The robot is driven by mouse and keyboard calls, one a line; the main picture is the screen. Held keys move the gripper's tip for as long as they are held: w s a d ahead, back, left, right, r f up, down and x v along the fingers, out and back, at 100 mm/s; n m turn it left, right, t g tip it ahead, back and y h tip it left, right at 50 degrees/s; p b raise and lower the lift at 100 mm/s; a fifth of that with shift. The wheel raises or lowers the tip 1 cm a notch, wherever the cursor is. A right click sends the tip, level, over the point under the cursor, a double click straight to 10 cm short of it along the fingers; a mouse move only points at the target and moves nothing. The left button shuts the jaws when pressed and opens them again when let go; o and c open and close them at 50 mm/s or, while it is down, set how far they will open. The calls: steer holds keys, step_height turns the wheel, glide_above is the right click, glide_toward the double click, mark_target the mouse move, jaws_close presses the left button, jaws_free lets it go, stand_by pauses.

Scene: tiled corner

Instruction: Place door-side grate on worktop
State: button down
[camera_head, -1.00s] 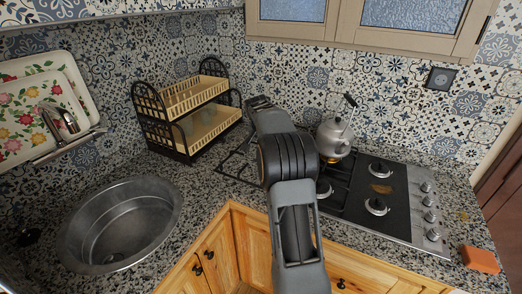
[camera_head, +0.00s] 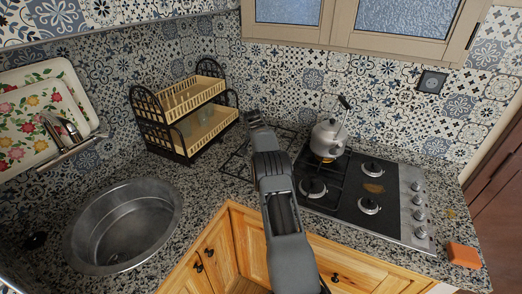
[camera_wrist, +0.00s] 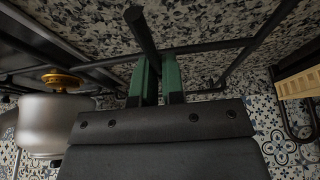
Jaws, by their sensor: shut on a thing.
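The grate (camera_head: 234,154) is a thin black metal frame over the speckled worktop (camera_head: 205,190), left of the hob. My gripper (camera_head: 256,120) reaches over it from the front and hides part of it. In the wrist view, the green fingers of my gripper (camera_wrist: 159,78) are shut on a dark bar of the grate (camera_wrist: 213,47). The grate is low over the stone, but I cannot tell whether it touches. The hob (camera_head: 390,205) has bare burners on its door side; another black grate (camera_head: 318,181) covers its left side.
A kettle (camera_head: 327,138) stands on the hob's back left burner, close to the held grate. A two-tier dish rack (camera_head: 185,125) stands behind left. A round sink (camera_head: 122,225) is at the left. An orange sponge (camera_head: 463,255) lies at the right front corner.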

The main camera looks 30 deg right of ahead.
steer(key=shift+w, duration=0.1)
steer(key=shift+d+f, duration=0.1)
steer(key=shift+f, duration=0.15)
steer(key=shift+f+p, duration=0.35)
steer(key=shift+f, duration=0.95)
steer(key=shift+f, duration=0.15)
steer(key=c, duration=1.7)
jaws_free()
steer(key=shift+f, duration=0.15)
steer(key=o, duration=0.5)
